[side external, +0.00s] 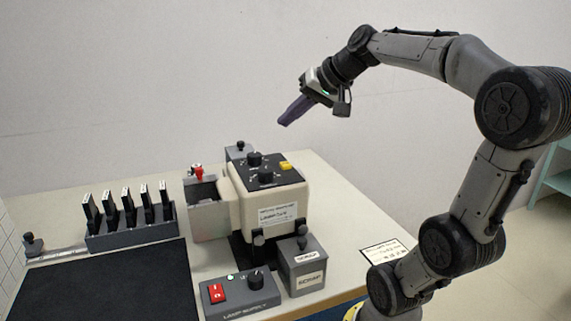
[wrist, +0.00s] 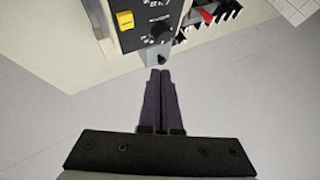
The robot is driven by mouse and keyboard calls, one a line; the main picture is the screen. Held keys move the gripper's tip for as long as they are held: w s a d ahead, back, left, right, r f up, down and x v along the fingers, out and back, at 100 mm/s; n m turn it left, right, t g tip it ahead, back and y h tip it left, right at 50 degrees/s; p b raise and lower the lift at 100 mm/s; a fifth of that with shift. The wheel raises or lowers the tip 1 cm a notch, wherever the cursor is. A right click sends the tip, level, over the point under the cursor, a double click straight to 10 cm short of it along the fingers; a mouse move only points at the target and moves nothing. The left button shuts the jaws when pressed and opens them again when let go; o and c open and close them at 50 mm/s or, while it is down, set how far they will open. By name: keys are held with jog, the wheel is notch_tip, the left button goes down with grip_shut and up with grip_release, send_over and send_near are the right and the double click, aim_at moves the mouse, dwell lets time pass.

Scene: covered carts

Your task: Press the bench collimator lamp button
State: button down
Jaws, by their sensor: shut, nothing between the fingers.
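A cream bench unit with a dark top panel (side external: 262,174) stands on the table. The panel carries black knobs and a yellow button (side external: 286,165) at its right rear corner. In the wrist view the yellow button (wrist: 125,19) is at the top, left of a black knob (wrist: 158,34). A grey box marked as a lamp supply (side external: 240,298) stands in front, with a red rocker switch (side external: 217,292) and a black knob. My gripper (side external: 285,122) is shut and empty, pointing down-left in the air above the unit. Its dark fingers (wrist: 161,73) lie together, apart from the panel.
A rack of several dark slides (side external: 130,225) stands at the left behind a black mat (side external: 105,280). A grey box with a red-topped post (side external: 197,172) adjoins the unit. A small grey box (side external: 303,265) stands in front. The air around my gripper is clear.

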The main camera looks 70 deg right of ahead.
aim_at(289, 165)
jog(key=shift+f, duration=3.7)
jog(key=shift+f, duration=0.15)
jog(key=shift+f, duration=0.25)
jog(key=shift+f, duration=0.45)
jog(key=shift+r, duration=0.85)
jog(key=shift+r, duration=2.5)
jog(key=shift+r, duration=0.1)
